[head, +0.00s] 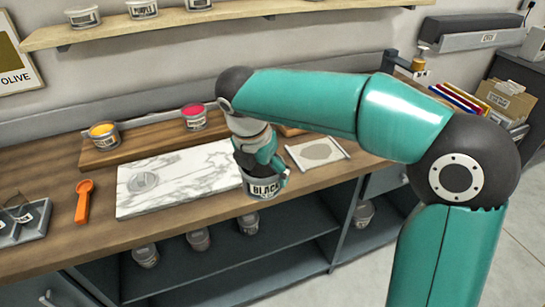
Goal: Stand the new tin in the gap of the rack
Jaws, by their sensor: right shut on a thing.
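My right gripper (264,164) is shut on a grey tin labelled BLACK (264,189). The tin is roughly upright near the counter's front edge, just right of the marble slab; whether it touches the counter is unclear. The wooden rack (150,142) lies along the back of the counter. A yellow-orange tin (104,136) stands at its left end and a red-pink tin (194,117) further right. Bare wood lies between them. My right arm hides part of the rack right of the red-pink tin. My left gripper is not in view.
The white marble slab (185,178) lies between the rack and the front edge. An orange scoop (84,200) and a grey tray (22,222) are at left. A framed card (318,151) lies at right. Several tins stand on the shelf below (197,280).

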